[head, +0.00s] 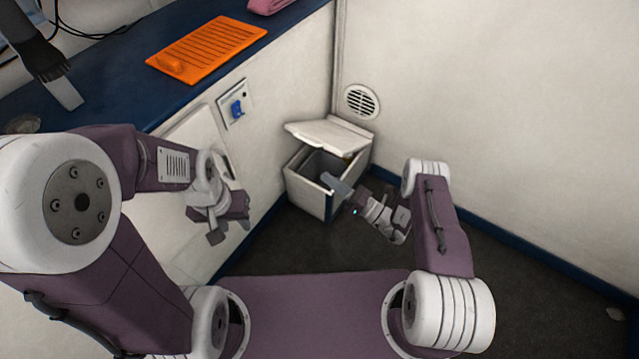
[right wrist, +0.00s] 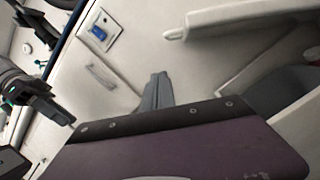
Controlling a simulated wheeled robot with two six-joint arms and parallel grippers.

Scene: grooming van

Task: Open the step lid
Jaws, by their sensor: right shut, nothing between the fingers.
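The step is a white box (head: 308,190) in the corner by the wall, with a grey hollow inside. Its white lid (head: 325,133) is raised and tilted, leaving the front of the box uncovered. The lid's edge also shows in the right wrist view (right wrist: 240,14). My right gripper (head: 335,184) is shut and empty at the box's front rim, below the lid; I cannot tell whether it touches the box. Its fingers show in the right wrist view (right wrist: 157,92). My left gripper (head: 229,228) hangs by the cabinet front, apart from the box, its fingers looking apart and empty.
A blue counter (head: 120,70) with an orange mat (head: 207,50) runs along the left, above a white cabinet with a blue switch (head: 237,108). A round vent (head: 361,101) is on the wall behind the box.

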